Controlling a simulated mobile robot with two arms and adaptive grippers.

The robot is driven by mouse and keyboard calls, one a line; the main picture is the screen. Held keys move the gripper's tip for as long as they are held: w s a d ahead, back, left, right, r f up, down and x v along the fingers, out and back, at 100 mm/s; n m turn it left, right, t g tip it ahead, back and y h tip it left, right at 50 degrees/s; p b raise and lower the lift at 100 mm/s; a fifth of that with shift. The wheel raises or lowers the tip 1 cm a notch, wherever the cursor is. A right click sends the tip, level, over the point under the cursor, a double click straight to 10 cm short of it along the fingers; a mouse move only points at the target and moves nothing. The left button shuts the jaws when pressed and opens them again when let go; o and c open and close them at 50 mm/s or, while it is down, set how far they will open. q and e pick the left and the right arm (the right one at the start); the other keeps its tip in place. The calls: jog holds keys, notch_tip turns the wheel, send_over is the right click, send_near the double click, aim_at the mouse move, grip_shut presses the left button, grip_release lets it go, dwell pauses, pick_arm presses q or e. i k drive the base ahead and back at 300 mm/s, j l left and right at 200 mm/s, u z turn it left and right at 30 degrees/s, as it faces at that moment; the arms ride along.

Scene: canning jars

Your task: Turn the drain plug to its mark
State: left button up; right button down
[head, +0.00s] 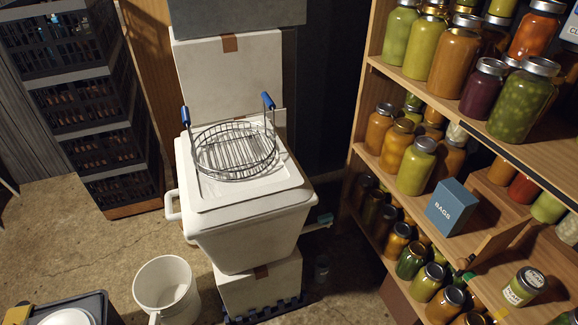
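A white cooler-like tub (245,232) with a lid stands in the middle of the head view, on top of a pale box (262,285). A small pale fitting with a teal end (322,221) sticks out low on the tub's right side. It looks like the drain plug, but it is too small to read its turn or any mark. A round wire basket (236,152) with two upright blue-tipped handles rests on the lid. Neither of my grippers is in view.
A white bucket (166,283) stands on the floor at front left. Wooden shelves (478,218) with several jars and a blue BAGS box (452,207) fill the right. Dark crates (110,185) stack at back left.

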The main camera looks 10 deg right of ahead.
aim_at(324, 219)
jog(key=z, duration=0.8)
jog(key=k, duration=0.45)
